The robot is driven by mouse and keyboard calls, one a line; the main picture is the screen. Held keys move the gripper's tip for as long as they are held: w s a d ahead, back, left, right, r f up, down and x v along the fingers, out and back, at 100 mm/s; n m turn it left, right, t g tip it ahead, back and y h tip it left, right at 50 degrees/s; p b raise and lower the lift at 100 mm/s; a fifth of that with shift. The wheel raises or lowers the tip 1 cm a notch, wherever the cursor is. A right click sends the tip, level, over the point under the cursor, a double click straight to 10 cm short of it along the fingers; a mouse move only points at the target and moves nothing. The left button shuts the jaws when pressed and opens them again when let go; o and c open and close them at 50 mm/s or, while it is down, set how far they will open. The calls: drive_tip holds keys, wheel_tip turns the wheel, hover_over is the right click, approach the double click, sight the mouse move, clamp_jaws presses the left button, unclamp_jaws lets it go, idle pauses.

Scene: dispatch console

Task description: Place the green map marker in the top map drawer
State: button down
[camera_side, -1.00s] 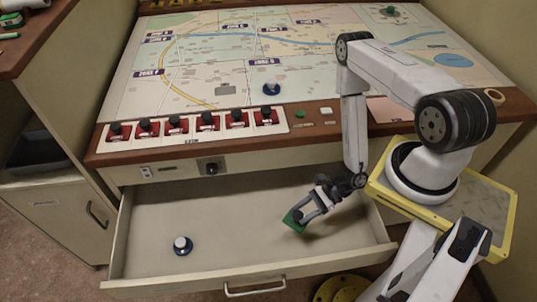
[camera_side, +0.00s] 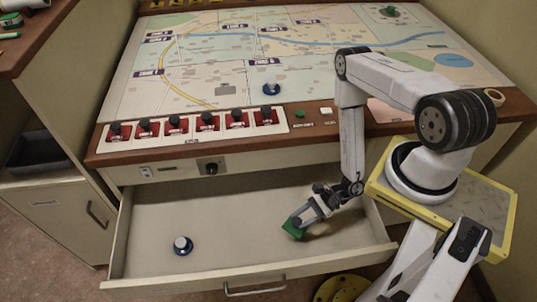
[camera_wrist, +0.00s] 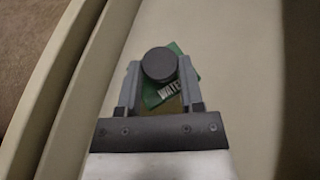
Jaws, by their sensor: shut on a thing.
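My gripper (camera_side: 303,219) is inside the open drawer and is shut on a green marker (camera_side: 291,229). In the wrist view the marker shows a dark round knob (camera_wrist: 159,64) between the fingers and a green base (camera_wrist: 152,96) with partly hidden white lettering. The marker looks tilted in the side view and is at or just above the drawer floor; I cannot tell if it touches. The drawer (camera_side: 222,225) is pulled out under the console, with its front wall toward the camera.
Another blue marker (camera_side: 271,88) and a green-topped piece (camera_side: 390,11) are on the map (camera_side: 210,65). Red switches (camera_side: 190,125) line the console edge. The drawer's middle is clear.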

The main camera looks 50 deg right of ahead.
drive_tip(key=shift+f, duration=0.6)
drive_tip(key=shift+c, duration=1.2)
unclamp_jaws()
drive_tip(key=shift+r, duration=0.15)
drive_tip(key=shift+r, duration=0.5)
drive_tip(key=v, duration=0.7)
drive_tip(key=shift+d, duration=0.2)
drive_tip(key=shift+s, duration=0.1)
